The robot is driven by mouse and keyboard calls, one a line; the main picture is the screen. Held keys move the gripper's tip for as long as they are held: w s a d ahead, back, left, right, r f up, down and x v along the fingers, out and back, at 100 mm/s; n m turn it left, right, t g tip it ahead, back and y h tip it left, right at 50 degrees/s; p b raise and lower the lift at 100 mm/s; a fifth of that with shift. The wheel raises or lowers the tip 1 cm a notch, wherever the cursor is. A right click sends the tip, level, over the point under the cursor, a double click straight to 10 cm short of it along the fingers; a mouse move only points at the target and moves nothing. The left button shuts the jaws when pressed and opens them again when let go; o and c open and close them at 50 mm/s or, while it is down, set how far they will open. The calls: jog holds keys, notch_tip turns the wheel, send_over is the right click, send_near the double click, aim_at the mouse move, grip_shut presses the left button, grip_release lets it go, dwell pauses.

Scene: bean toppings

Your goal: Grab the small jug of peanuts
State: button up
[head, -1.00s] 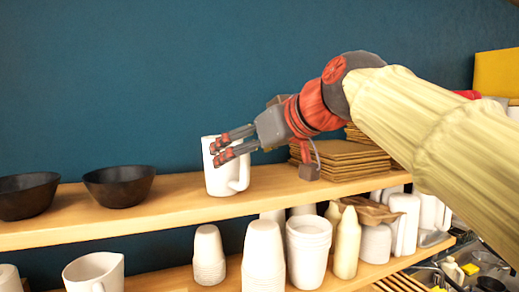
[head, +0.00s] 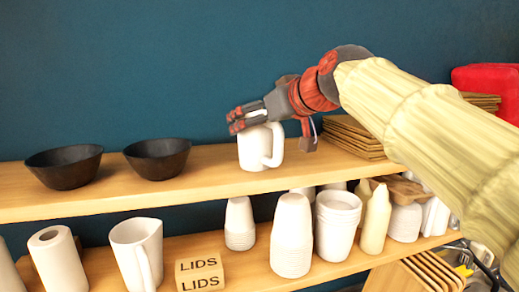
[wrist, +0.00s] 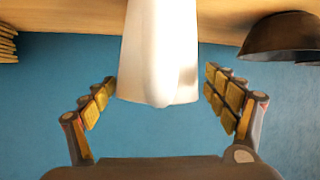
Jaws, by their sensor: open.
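A small white jug (head: 254,150) with a handle on its right stands upright on the upper wooden shelf. My gripper (head: 237,120) is at its rim in the head view, the fingers level with its top. In the wrist view, which looks inverted, the jug (wrist: 158,50) shows between the two open fingers of my gripper (wrist: 160,82), with a gap on each side. Nothing is held. The jug's contents are hidden. A larger white jug (head: 138,252) stands on the lower shelf.
Two black bowls (head: 66,168) (head: 158,158) stand left of the small jug on the upper shelf (head: 215,180). Brown stacked sheets (head: 350,138) lie to its right. Cup stacks (head: 291,235), bottles and a LIDS box (head: 199,272) fill the lower shelf. A blue wall rises behind.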

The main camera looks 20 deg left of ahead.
jog(key=shift+s+d+r, duration=0.1)
jog(key=shift+s, duration=0.05)
jog(key=shift+c, duration=0.2)
jog(key=c, duration=1.9)
